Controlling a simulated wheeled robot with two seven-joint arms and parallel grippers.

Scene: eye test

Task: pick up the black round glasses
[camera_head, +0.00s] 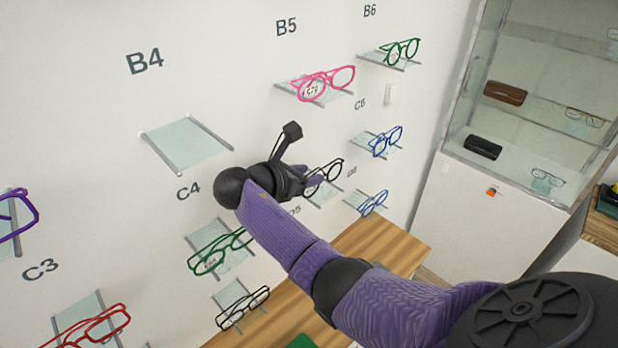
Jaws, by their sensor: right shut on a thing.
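My right arm reaches in from the lower right to the wall display. My right gripper (314,183) is shut on a pair of black glasses (333,170) at a small glass shelf below the label C5 area. The gripper and wrist hide the left part of these glasses. I cannot tell whether the glasses still touch the shelf. Another pair of black glasses (243,308) lies on a lower shelf to the left. My left gripper is not in view.
Pink glasses (325,84), green glasses (401,51), blue glasses (385,141) and dark green glasses (221,251) rest on nearby wall shelves. The B4 shelf (187,144) is empty. A glass cabinet (520,135) stands at the right, a wooden surface (385,245) below.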

